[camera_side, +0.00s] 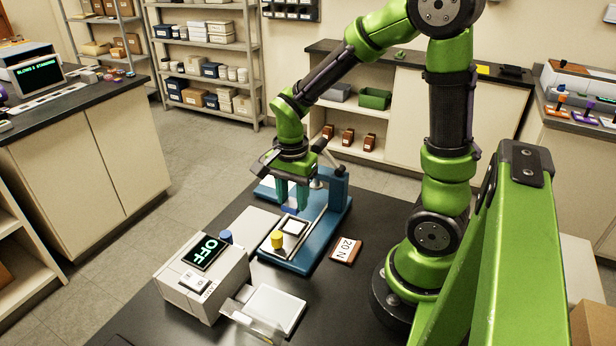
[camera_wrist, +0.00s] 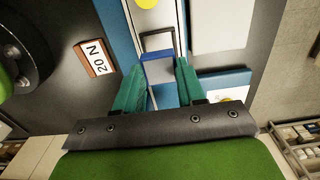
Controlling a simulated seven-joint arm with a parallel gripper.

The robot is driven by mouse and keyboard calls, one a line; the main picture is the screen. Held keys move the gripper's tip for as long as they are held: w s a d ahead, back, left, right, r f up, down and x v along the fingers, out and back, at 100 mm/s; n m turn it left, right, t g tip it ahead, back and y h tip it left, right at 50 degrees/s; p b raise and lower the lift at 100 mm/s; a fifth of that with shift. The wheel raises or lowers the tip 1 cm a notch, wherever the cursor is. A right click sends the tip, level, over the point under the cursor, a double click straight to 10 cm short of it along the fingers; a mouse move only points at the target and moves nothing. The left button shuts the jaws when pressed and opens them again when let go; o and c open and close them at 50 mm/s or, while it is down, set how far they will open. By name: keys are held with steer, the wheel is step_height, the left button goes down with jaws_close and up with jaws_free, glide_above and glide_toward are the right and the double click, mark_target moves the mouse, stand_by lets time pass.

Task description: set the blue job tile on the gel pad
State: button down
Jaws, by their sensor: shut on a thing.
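My gripper (camera_side: 291,203) points down over the blue stage of the profiler, with its teal fingers shut on the blue job tile (camera_side: 291,210). The tile also shows between the fingertips in the wrist view (camera_wrist: 158,57). A white square in a dark frame, which looks like the gel pad (camera_side: 295,227), lies on the stage just in front of the tile. In the wrist view this pad (camera_wrist: 156,42) is directly beyond the tile, whose edge appears to overlap the frame's near side. The height of the tile above the pad is hard to tell.
A yellow knob (camera_side: 277,240) stands at the near end of the stage, close to the pad. The profiler's blue column (camera_side: 334,188) rises behind right. A box reading OFF (camera_side: 203,275) stands at left, and a 20 N card (camera_side: 346,250) lies at right.

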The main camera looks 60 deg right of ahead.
steer(key=shift+r, duration=0.25)
steer(key=shift+a, duration=0.1)
steer(key=a+n, duration=0.1)
steer(key=a, duration=0.2)
steer(key=a+n, duration=0.1)
steer(key=a, duration=0.2)
steer(key=a+n, duration=0.1)
steer(key=a, duration=0.2)
steer(key=shift+s+f, duration=0.15)
steer(key=shift+s, duration=0.15)
steer(key=s+a+n, duration=0.1)
steer(key=a, duration=0.2)
steer(key=s+a+n, duration=0.1)
steer(key=s+a, duration=0.1)
steer(key=a, duration=0.1)
steer(key=s+a+f+n, duration=0.1)
steer(key=s+a, duration=0.1)
steer(key=a, duration=0.2)
steer(key=shift+s, duration=0.2)
glide_above(274, 307)
steer(key=shift+f, duration=2.55)
steer(key=shift+f, duration=0.6)
steer(key=shift+r, duration=0.1)
